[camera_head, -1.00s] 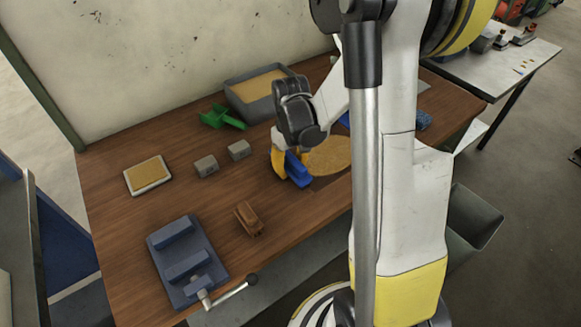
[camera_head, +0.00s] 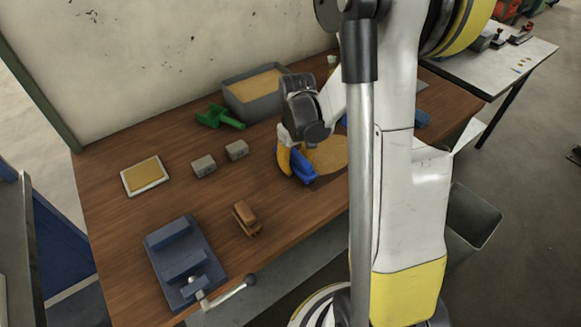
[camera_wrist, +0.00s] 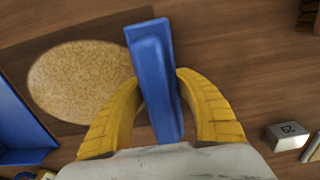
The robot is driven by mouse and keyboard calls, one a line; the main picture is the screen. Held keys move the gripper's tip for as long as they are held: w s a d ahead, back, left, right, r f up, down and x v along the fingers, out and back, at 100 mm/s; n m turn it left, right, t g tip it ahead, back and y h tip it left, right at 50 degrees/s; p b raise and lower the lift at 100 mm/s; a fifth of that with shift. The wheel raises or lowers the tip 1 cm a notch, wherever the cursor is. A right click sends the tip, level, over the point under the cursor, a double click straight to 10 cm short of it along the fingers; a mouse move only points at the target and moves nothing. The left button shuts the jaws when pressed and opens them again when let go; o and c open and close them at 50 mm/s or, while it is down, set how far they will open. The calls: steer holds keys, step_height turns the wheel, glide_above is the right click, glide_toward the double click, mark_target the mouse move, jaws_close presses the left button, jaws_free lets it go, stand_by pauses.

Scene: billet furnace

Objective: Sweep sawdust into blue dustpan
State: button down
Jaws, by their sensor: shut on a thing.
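The sawdust (camera_head: 328,154) is a flat tan oval patch on the wooden bench; it also shows in the wrist view (camera_wrist: 80,80). My gripper (camera_head: 291,160) has yellow fingers shut on a long blue tool (camera_head: 302,168), seemingly a brush, just left of the sawdust in the head view. In the wrist view the blue tool (camera_wrist: 156,80) sits between both fingers, its upper end beside the sawdust's edge. Its underside is hidden, so I cannot tell whether it touches the bench. The blue dustpan (camera_wrist: 18,128) is partly seen at the wrist view's left edge; my arm mostly hides it in the head view.
A grey bin of tan material (camera_head: 258,108) and a green scoop (camera_head: 218,117) stand at the back. Two grey blocks (camera_head: 204,166), a tan-topped tray (camera_head: 145,176), a brown object (camera_head: 246,218) and a blue vise (camera_head: 185,262) lie left. Bare wood separates them.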

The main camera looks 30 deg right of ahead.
mark_target(347, 141)
steer(key=shift+w+d+f+b, duration=0.1)
steer(key=shift+d+b, duration=0.1)
steer(key=shift+d, duration=3.3)
steer(key=shift+w+d+r+b, duration=0.1)
steer(key=shift+d+b, duration=0.1)
steer(key=shift+d, duration=3.35)
steer(key=shift+w+d+f+b, duration=0.1)
steer(key=shift+d+b, duration=0.1)
steer(key=shift+d, duration=3.3)
steer(key=shift+a+r+p, duration=0.35)
steer(key=shift+r+p, duration=0.3)
steer(key=shift+r, duration=0.35)
steer(key=shift+a+r+p, duration=0.35)
steer(key=shift+r+p, duration=0.25)
steer(key=shift+r, duration=0.45)
steer(key=shift+a+r+p, duration=0.35)
steer(key=shift+r+p, duration=0.3)
steer(key=shift+r, duration=0.35)
